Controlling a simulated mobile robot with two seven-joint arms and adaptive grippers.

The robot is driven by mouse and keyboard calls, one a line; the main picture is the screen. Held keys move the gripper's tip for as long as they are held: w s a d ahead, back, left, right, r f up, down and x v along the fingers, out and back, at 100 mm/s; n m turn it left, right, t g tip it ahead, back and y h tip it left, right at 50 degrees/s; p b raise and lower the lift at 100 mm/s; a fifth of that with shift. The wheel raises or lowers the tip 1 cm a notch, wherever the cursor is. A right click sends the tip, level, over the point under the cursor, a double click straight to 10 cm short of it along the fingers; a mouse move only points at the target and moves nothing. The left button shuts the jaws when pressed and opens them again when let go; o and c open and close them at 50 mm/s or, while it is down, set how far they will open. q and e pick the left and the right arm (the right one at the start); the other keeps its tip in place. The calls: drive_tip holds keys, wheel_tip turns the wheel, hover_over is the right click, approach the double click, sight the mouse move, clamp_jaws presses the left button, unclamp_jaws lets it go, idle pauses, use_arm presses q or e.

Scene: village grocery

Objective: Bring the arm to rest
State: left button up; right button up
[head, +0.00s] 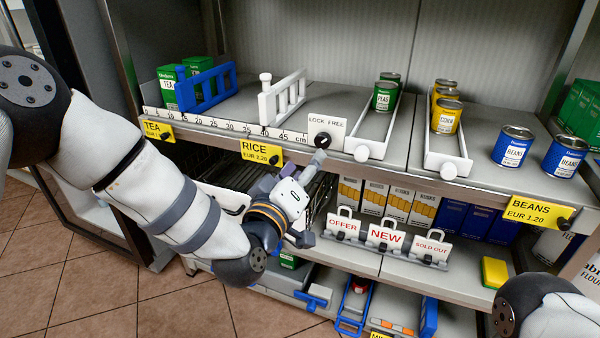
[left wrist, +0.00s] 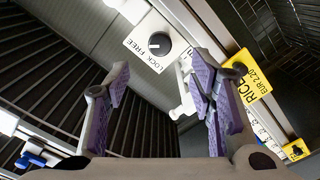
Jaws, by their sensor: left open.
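My left gripper (head: 312,198) is open in front of the shelf, just below the upper shelf's front edge. One finger points up close under the LOCK/FREE plate (head: 337,124) with its black knob (head: 322,140). In the left wrist view the two fingers of the left gripper (left wrist: 163,88) stand apart with nothing between them. The black knob (left wrist: 159,44) shows beyond the fingertips, and I see no contact with it. My left arm (head: 180,205) reaches in from the left, bent. Part of my right arm (head: 540,305) shows at bottom right; its gripper is out of view.
The upper shelf holds tea boxes (head: 172,85), a blue divider (head: 207,87), a white divider (head: 283,98), a peas can (head: 384,97), corn cans (head: 446,116) and beans cans (head: 512,147). Below stand sign cards (head: 385,237) and a yellow block (head: 494,272). The tiled floor (head: 80,270) at left is clear.

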use_arm(q)
drive_tip(key=s+a+f+m+g+y+p, duration=0.1)
drive_tip(key=s+a+f+g+p, duration=0.2)
drive_tip(key=s+f, duration=0.5)
drive_tip(key=s+a+f+m+g+y+p, duration=0.15)
drive_tip(key=s+f+g, duration=0.3)
drive_tip(key=s, duration=0.45)
drive_tip(key=s+a+f+m+g+p, duration=0.1)
drive_tip(key=s+a+f+g, duration=0.25)
drive_tip(key=s+f, duration=0.5)
drive_tip(key=s+a+g+y+p, duration=0.1)
drive_tip(key=s+a+g, duration=0.2)
drive_tip(key=s, duration=0.6)
drive_tip(key=s+a+r+m+g+y+p, duration=0.1)
drive_tip(key=s+a+g, duration=0.2)
drive_tip(key=s, duration=0.7)
drive_tip(key=s+a+r+g+y+p, duration=0.1)
drive_tip(key=s+a, duration=0.4)
drive_tip(key=s, duration=0.5)
drive_tip(key=shift+a+g+p, duration=0.15)
drive_tip(key=shift+g+p, duration=0.35)
drive_tip(key=shift+g, duration=0.4)
use_arm(e)
drive_tip(key=w+r+t, duration=0.3)
drive_tip(key=w+r, duration=0.5)
drive_tip(key=r, duration=0.2)
drive_tip(key=shift+w+r, duration=0.2)
drive_tip(key=shift+w, duration=0.2)
